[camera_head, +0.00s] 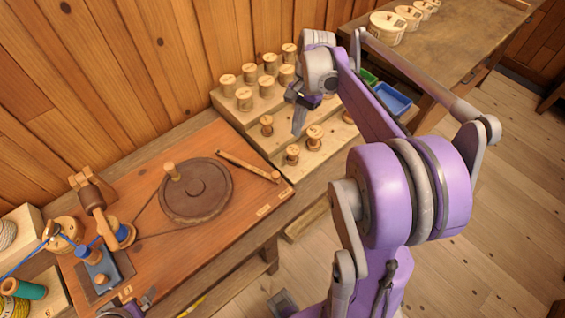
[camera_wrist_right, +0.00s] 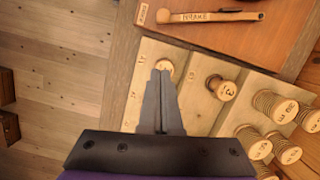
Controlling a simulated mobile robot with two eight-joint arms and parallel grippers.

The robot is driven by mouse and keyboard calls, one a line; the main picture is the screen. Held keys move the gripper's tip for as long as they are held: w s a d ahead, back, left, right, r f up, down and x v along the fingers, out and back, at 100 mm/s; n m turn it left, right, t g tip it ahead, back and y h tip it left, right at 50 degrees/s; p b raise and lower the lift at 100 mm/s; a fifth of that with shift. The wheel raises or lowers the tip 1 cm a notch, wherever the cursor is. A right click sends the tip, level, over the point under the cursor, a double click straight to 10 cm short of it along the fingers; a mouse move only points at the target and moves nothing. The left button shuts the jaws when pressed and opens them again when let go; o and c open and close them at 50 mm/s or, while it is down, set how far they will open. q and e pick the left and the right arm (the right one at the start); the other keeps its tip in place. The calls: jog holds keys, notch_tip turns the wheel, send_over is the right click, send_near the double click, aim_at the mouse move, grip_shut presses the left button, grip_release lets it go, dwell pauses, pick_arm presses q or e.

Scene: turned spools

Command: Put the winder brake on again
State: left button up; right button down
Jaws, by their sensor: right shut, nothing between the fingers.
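The winder is a reddish wooden board (camera_head: 215,255) with a dark brown wheel (camera_head: 210,203) that has a crank knob. The brake lever (camera_head: 245,164) is a slim wooden bar right of the wheel, its near end by a round peg. Its lettering shows in the right wrist view (camera_wrist_right: 205,17); whether it touches the wheel is unclear. My right gripper (camera_head: 297,132) is shut and empty above the stepped spool rack, away from the lever. In its wrist view the fingertips (camera_wrist_right: 160,73) overlap a spool. A small grey piece (camera_head: 142,302) at the bottom edge may be my left gripper.
The stepped rack (camera_head: 233,115) holds several wooden spools. Blue (camera_head: 392,98) and green bins stand behind my right arm. A spool spindle (camera_head: 93,205) and blue block (camera_head: 103,268) occupy the board's left end. Thread spools lie at far left.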

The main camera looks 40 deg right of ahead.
dwell(0.3)
jog(key=x, duration=0.9)
jog(key=shift+f, duration=0.2)
jog(key=a, duration=0.3)
jog(key=shift+s+f, duration=0.3)
jog(key=shift+f, duration=0.1)
jog(key=shift+s+a, duration=0.15)
jog(key=shift+a, duration=0.3)
jog(key=s+a+m, duration=0.1)
jog(key=a, duration=0.1)
jog(key=s+a+m, duration=0.1)
jog(key=a, duration=0.2)
jog(key=s+a+m, duration=0.1)
jog(key=a, duration=0.2)
jog(key=shift+f+t, duration=0.1)
jog(key=shift+t, duration=0.2)
jog(key=shift+a, duration=0.15)
